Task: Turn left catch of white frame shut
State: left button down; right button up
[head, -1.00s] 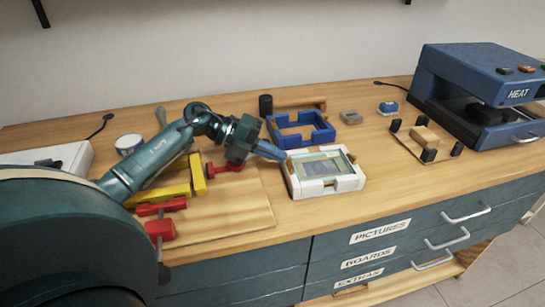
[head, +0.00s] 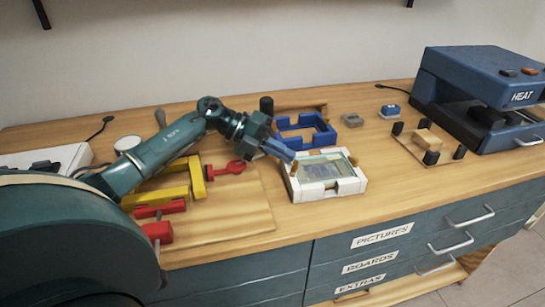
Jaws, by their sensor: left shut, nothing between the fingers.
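The white frame (head: 335,189) lies flat on the worktop right of the wooden board, with a pale greenish panel (head: 322,171) inside it. My left gripper (head: 292,159) is shut and empty, its blue fingers pointing down at the frame's upper left edge. A small orange-brown piece, apparently the left catch (head: 294,169), shows just below the fingertips. I cannot tell whether the fingers touch it or how far it is turned. A similar small piece, apparently the right catch (head: 353,160), shows on the frame's right side. My right gripper is out of view.
A blue frame (head: 328,135) stands close behind the white one. Yellow and red clamps (head: 197,180) lie on the wooden board (head: 250,215) under my left arm. A wooden jig with black posts (head: 415,150) and a blue heat press (head: 470,85) stand right. Worktop right of the white frame is clear.

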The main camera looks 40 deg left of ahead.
pick_arm(q)
jog(key=shift+w, duration=0.1)
dwell(0.5)
jog(key=shift+s+d, duration=0.1)
jog(key=shift+s, duration=0.1)
jog(key=shift+s+p, duration=0.45)
jog(key=shift+s, duration=0.2)
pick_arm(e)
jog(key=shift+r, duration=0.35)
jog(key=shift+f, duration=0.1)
